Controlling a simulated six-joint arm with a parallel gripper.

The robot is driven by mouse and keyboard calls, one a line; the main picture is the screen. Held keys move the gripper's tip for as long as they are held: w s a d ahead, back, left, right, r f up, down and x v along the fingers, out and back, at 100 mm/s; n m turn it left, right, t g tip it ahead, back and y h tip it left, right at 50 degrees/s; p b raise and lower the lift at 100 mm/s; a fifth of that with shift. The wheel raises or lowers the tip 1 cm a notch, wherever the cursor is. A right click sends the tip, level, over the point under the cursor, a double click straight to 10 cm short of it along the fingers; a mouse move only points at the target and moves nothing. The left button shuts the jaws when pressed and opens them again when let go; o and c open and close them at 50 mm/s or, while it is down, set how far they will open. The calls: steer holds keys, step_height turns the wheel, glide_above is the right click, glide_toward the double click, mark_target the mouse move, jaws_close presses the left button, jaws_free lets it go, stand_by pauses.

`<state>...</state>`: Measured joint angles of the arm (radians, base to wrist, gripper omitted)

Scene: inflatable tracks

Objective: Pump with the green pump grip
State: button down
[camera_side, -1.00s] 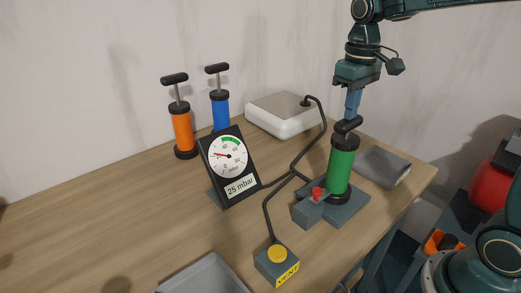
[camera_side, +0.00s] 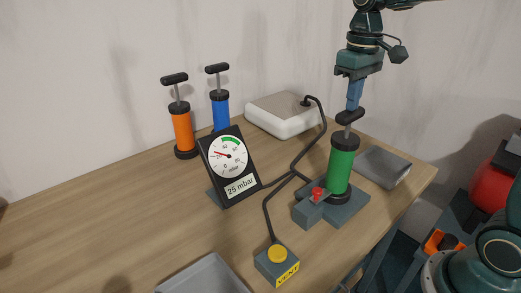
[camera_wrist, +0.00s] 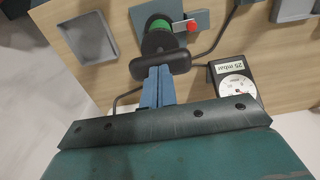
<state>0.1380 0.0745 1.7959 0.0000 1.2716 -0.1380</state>
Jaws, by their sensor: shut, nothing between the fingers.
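The green pump (camera_side: 342,158) stands upright on a grey base at the right of the table. Its black grip (camera_side: 350,116) is a little above the cylinder, with a short length of rod showing. My gripper (camera_side: 353,106) is shut, its blue fingers pointing down right above the grip, touching or nearly so. In the wrist view the shut fingers (camera_wrist: 157,72) meet the black grip (camera_wrist: 160,66), with the green cylinder (camera_wrist: 160,33) beyond. The gauge (camera_side: 229,157) reads 25 mbar, its needle left of the green band.
Orange (camera_side: 182,133) and blue (camera_side: 220,110) pumps stand at the back left. A yellow VENT button (camera_side: 277,254) is at the front and a red knob (camera_side: 318,193) by the green pump. A hose (camera_side: 268,210), white pad (camera_side: 283,115) and grey trays (camera_side: 205,275) lie around.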

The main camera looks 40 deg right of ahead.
steer(key=shift+r, duration=2.2)
steer(key=shift+f, duration=0.25)
steer(key=shift+f, duration=3.5)
steer(key=shift+r, duration=3.75)
steer(key=shift+f, duration=0.2)
